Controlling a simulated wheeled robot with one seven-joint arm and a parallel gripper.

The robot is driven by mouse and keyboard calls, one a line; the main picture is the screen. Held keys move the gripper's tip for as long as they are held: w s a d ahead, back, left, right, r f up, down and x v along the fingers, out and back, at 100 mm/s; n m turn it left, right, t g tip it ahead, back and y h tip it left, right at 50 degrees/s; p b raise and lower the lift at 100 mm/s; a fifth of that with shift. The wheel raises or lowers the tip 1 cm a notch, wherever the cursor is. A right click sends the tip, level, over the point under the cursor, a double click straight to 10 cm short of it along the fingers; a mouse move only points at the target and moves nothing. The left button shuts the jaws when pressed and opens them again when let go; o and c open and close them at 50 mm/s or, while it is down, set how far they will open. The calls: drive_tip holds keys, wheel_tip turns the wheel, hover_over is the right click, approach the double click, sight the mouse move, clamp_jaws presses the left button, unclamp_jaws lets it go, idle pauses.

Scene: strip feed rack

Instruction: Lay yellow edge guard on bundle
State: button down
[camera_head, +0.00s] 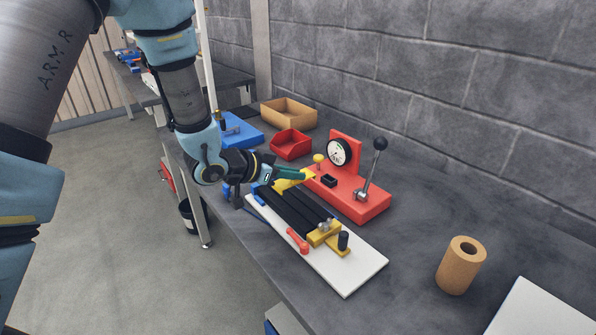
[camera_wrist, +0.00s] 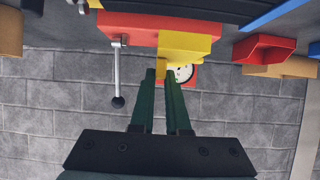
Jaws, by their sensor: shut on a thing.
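My gripper (camera_head: 306,174) has dark green fingers and is shut on the yellow edge guard (camera_head: 288,184). In the wrist view the fingertips (camera_wrist: 161,73) meet the yellow guard (camera_wrist: 190,45), a stepped block. The bundle (camera_head: 290,208) is a set of long black bars lying on a white board (camera_head: 349,276). A yellow clamp piece (camera_head: 324,234) with a black knob sits at the bundle's near end.
A red fixture (camera_head: 366,204) with a dial (camera_head: 339,152) and a black-knobbed lever (camera_head: 372,167) stands close behind the bundle. A red bin (camera_head: 291,145), a cardboard tray (camera_head: 289,112) and a blue block (camera_head: 240,132) are farther back. A brown roll (camera_head: 461,265) stands at right. The table between is clear.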

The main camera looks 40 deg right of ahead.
drive_tip(key=shift+f+b, duration=1.95)
drive_tip(key=shift+f, duration=0.5)
drive_tip(key=shift+f+b, duration=0.95)
drive_tip(key=shift+f, duration=0.25)
drive_tip(key=c, duration=0.8)
unclamp_jaws()
drive_tip(key=shift+a, duration=0.1)
drive_tip(key=b+v, duration=0.1)
drive_tip(key=v, duration=0.9)
drive_tip(key=shift+a+r, duration=0.2)
drive_tip(key=shift+a, duration=0.15)
drive_tip(key=shift+w, duration=0.1)
